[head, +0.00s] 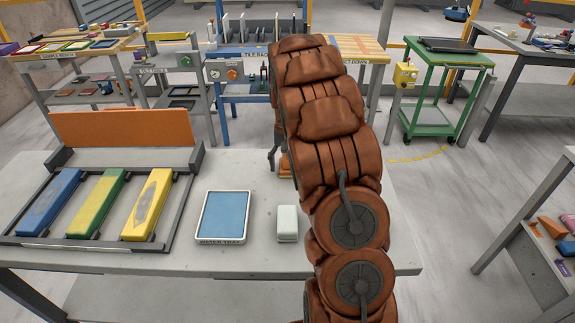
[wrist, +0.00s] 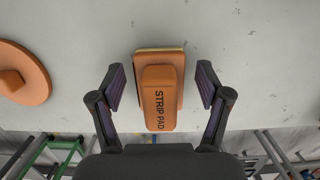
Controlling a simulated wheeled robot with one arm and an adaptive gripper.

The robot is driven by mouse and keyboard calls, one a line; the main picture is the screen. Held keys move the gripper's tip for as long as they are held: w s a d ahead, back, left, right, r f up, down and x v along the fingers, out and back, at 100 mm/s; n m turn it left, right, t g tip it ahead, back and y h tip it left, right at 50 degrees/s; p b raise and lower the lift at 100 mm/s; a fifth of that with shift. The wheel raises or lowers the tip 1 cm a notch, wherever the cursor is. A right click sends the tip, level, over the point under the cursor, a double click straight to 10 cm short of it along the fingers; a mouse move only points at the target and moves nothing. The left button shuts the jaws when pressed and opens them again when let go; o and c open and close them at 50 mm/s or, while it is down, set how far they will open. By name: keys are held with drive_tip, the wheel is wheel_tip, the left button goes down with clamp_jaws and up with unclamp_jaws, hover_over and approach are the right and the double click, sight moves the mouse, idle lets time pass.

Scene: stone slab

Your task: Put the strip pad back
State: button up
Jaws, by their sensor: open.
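The strip pad (wrist: 160,97) is an orange block with a raised grip lettered "STRIP PAD" and a thin pale layer at its far edge. In the wrist view it lies on the pale slab top (wrist: 250,45). My gripper (wrist: 162,78) is open, with one finger on each side of the pad and a visible gap on both sides. In the head view, my arm hides most of the pad; a small orange part (head: 284,167) shows beside a gripper finger.
An orange disc with a knob (wrist: 18,72) lies left of the pad in the wrist view. A rack (head: 168,215) holds blue, green and yellow bars before an orange board (head: 125,128). A water tray (head: 196,220) and a pale block (head: 287,222) sit near the front edge.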

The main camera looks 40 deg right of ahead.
sight(286, 155)
drive_tip(key=r, duration=0.3)
drive_tip(key=w+r+b, duration=0.1)
drive_tip(key=r, duration=0.3)
drive_tip(key=d+r+b, duration=0.1)
drive_tip(key=r, duration=0.3)
drive_tip(key=shift+w+r, duration=0.2)
drive_tip(key=shift+w, duration=0.05)
drive_tip(key=shift+r, duration=0.15)
drive_tip(key=shift+r, duration=0.1)
drive_tip(key=shift+s+a+r, duration=0.1)
drive_tip(key=shift+s+a, duration=0.1)
drive_tip(key=shift+a, duration=0.15)
drive_tip(key=s+a+r+n, duration=0.1)
drive_tip(key=s+a+n, duration=0.3)
drive_tip(key=s+a, duration=1.2)
drive_tip(key=s+a+f+n, duration=0.1)
drive_tip(key=s+a+f, duration=0.1)
drive_tip(key=s, duration=0.3)
drive_tip(key=s+a+f+n, duration=0.1)
drive_tip(key=s+a+f, duration=0.1)
drive_tip(key=s+a, duration=0.2)
drive_tip(key=s+a+f+n+h, duration=0.1)
drive_tip(key=s+a+f, duration=0.2)
drive_tip(key=s, duration=0.5)
drive_tip(key=shift+s+g, duration=0.25)
drive_tip(key=shift+g, duration=0.05)
